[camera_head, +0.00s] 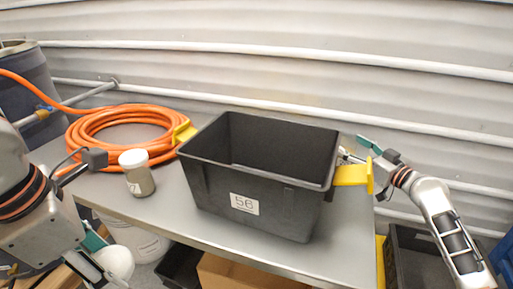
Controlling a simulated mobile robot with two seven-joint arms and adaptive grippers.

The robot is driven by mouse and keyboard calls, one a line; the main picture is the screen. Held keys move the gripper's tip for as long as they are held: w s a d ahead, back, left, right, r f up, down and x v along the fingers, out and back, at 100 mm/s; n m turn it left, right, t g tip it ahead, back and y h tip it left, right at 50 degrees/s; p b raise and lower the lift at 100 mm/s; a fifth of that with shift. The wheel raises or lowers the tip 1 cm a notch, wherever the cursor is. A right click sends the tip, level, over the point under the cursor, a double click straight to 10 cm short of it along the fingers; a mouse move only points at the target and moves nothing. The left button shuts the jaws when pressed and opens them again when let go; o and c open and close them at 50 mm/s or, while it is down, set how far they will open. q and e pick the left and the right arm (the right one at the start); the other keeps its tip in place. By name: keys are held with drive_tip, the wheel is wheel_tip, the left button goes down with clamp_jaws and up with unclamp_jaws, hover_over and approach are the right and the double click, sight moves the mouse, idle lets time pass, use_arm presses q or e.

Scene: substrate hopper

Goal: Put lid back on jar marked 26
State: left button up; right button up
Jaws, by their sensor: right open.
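A small jar (139,182) with a grey-brown filling stands upright on the table, left of the black bin, with a white lid (133,157) on its top. Its small label is too small to read. My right gripper (358,149) is open at the bin's right end, beside the yellow handle, partly hidden by the bin; I see nothing held. My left gripper (106,262) is low at the left, below the table's front edge. A rounded white thing (118,262) shows at its teal fingers; I cannot tell whether it is held or behind them.
A coiled orange hose (95,125) lies behind the jar. A white bucket (150,245) and cardboard box (235,272) are below. A ribbed wall is behind.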

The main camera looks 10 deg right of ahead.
drive_tip(key=shift+w, duration=0.1)
clamp_jaws()
idle(0.3)
drive_tip(key=shift+r, duration=0.15)
use_arm(q)
drive_tip(key=p+v, duration=0.3)
drive_tip(key=v, duration=0.1)
drive_tip(key=shift+w+d+r, duration=0.1)
drive_tip(key=shift+w+d, duration=0.2)
use_arm(e)
wheel_tip(320, 180, up, 20)
idle(0.3)
